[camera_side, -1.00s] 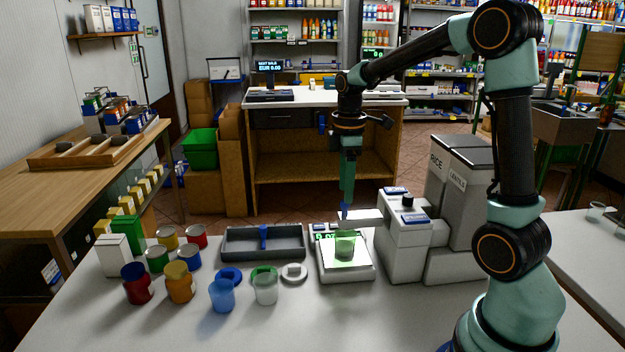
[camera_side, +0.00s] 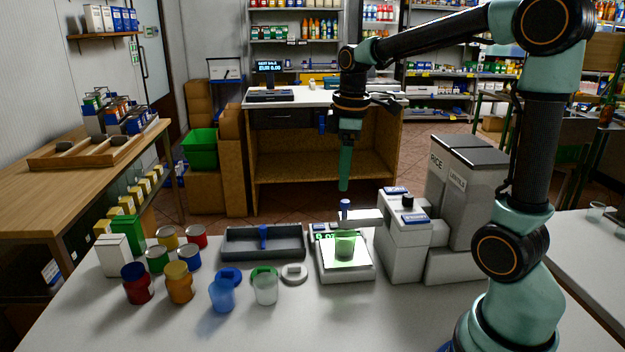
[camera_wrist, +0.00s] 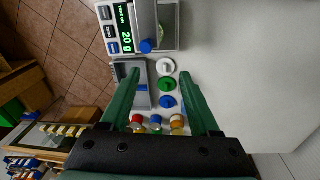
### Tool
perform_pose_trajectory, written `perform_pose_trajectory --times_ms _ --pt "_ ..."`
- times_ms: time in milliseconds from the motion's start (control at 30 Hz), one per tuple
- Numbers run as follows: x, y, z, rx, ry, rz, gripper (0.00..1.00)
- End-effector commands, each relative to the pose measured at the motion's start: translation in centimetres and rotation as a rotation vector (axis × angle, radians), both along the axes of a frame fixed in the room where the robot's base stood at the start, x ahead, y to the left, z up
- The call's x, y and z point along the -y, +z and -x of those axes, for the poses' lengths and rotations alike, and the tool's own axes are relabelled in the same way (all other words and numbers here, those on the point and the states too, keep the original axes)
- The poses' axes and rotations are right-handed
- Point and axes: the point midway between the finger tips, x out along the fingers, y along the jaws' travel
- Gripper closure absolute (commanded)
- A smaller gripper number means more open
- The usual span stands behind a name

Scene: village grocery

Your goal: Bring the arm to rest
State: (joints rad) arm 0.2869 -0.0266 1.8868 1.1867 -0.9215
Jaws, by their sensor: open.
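My gripper (camera_side: 345,170) hangs pointing down in the side view, in the air above and behind the scale (camera_side: 345,270). In the wrist view my gripper (camera_wrist: 160,75) shows two green fingers spread wide with nothing held between them. A green translucent cup (camera_side: 344,246) stands on the scale, below and apart from the fingers. The blue-topped knob (camera_side: 345,205) of the dispenser arm stands just below the fingertips, with a gap between. In the wrist view the scale display (camera_wrist: 126,42) reads 20 g.
The dispenser (camera_side: 405,240) with rice and lentils bins stands right of the scale. A grey tray (camera_side: 285,243), a blue cup (camera_side: 222,294), a clear cup (camera_side: 265,289), lids and several jars (camera_side: 180,283) fill the table's left.

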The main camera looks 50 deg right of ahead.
Motion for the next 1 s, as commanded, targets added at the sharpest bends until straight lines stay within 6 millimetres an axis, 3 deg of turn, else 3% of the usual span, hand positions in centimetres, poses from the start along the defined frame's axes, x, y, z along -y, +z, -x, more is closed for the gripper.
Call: perform_pose_trajectory --times_ms 200,500,1000 --pt "-5.1 1.5 3.0 0.174 -0.237 -0.026 0.38" --pt "-9.6 0.9 6.5 0.356 -0.522 -0.156 0.38" --pt "-10.6 0.4 7.4 0.395 -0.607 -0.210 0.38"
